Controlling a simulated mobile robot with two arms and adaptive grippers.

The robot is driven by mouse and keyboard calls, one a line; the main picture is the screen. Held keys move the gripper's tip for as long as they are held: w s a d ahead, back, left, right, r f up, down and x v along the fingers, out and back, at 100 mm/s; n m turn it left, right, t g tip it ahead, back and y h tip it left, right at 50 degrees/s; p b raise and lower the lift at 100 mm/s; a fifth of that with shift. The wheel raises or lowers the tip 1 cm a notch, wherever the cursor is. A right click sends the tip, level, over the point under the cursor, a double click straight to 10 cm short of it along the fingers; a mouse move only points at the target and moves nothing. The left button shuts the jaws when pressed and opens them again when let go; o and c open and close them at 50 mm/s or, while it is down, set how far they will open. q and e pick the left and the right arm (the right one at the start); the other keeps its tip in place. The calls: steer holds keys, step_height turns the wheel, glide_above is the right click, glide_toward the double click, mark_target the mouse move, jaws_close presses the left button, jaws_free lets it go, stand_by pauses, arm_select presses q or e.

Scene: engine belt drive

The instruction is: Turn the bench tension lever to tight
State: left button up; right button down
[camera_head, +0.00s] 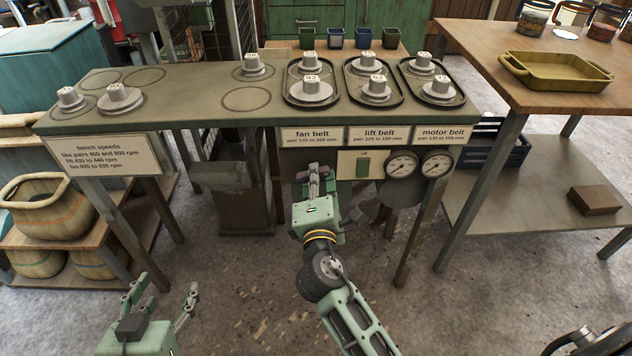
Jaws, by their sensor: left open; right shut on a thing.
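My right gripper (318,174) reaches up to the front of the green bench (200,104), just below the "fan belt" label and left of the small panel. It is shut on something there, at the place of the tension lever. The fingers hide most of the lever, so its angle cannot be read. My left gripper (161,292) is open and empty, low at the lower left, well away from the bench.
Trays with pulleys stand on the bench above the fan belt (312,135), lift belt and motor belt labels.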

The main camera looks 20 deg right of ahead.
arm_select(q)
step_height(320, 180, up, 10)
steer(key=w+d+t+h+b, duration=0.1)
steer(key=w+d+t, duration=0.1)
steer(key=t, duration=0.3)
steer(key=shift+w+f+h+b, duration=0.25)
steer(key=shift+w+h+b, duration=0.05)
steer(key=shift+w, duration=0.1)
arm_select(e)
steer(key=shift+f+m, duration=0.2)
steer(key=shift+m, duration=0.75)
steer(key=shift+f+m, duration=0.15)
steer(key=shift+m, duration=0.8)
steer(key=c, duration=1.7)
jaws_free()
steer(key=shift+r, duration=0.15)
steer(key=v, duration=0.7)
steer(key=shift+s+a, duration=0.1)
steer(key=shift+s, duration=0.2)
